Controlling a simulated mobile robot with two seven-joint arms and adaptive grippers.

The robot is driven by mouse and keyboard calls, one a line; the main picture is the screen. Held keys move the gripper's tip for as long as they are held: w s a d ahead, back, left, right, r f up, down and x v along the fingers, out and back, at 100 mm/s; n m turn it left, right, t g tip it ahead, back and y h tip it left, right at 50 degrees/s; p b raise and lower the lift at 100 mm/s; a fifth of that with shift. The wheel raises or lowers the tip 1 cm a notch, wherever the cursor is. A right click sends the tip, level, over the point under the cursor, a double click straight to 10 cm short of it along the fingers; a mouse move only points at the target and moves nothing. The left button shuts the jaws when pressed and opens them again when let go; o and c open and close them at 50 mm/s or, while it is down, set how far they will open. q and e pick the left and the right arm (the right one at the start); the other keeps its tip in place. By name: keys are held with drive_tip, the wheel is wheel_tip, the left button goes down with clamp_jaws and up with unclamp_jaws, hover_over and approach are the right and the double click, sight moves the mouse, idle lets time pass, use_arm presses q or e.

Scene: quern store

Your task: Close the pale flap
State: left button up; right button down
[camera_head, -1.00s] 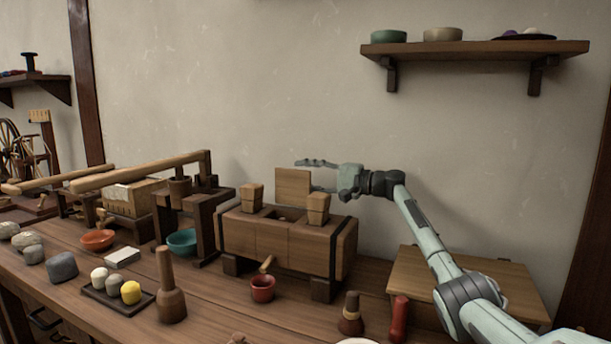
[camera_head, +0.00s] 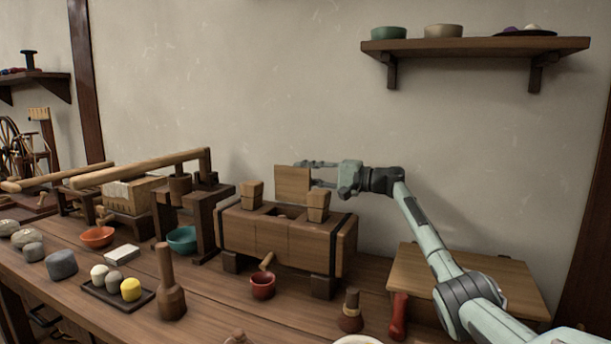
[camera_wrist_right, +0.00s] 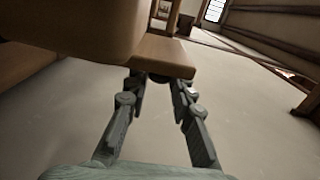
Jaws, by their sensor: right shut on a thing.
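The pale flap (camera_head: 291,183) is a square wooden board that stands upright at the back of the brown wooden box (camera_head: 262,236). My right gripper (camera_head: 315,173) reaches in from the right and is shut on the flap's right edge. In the right wrist view, the two fingers (camera_wrist_right: 158,82) converge on the pale flap (camera_wrist_right: 165,55), which lies between their tips. My left gripper is not in view.
Two pale wooden blocks (camera_head: 251,195) (camera_head: 318,206) stick up from the box top, in front of the flap. A small red cup (camera_head: 263,286) stands before the box.

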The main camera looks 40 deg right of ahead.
drive_tip(key=shift+s+a+r+n+b, duration=0.1)
drive_tip(key=shift+s+a+n+b, duration=0.15)
drive_tip(key=shift+a, duration=0.3)
drive_tip(key=shift+s+a+n+b, duration=0.15)
drive_tip(key=shift+s+a+n, duration=0.15)
drive_tip(key=shift+a, duration=0.2)
drive_tip(key=shift+s+a, duration=0.1)
drive_tip(key=shift+a, duration=0.15)
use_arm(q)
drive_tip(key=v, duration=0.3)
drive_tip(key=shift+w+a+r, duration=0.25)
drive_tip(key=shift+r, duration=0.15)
use_arm(e)
drive_tip(key=c, duration=1.3)
unclamp_jaws()
drive_tip(key=shift+r, duration=0.15)
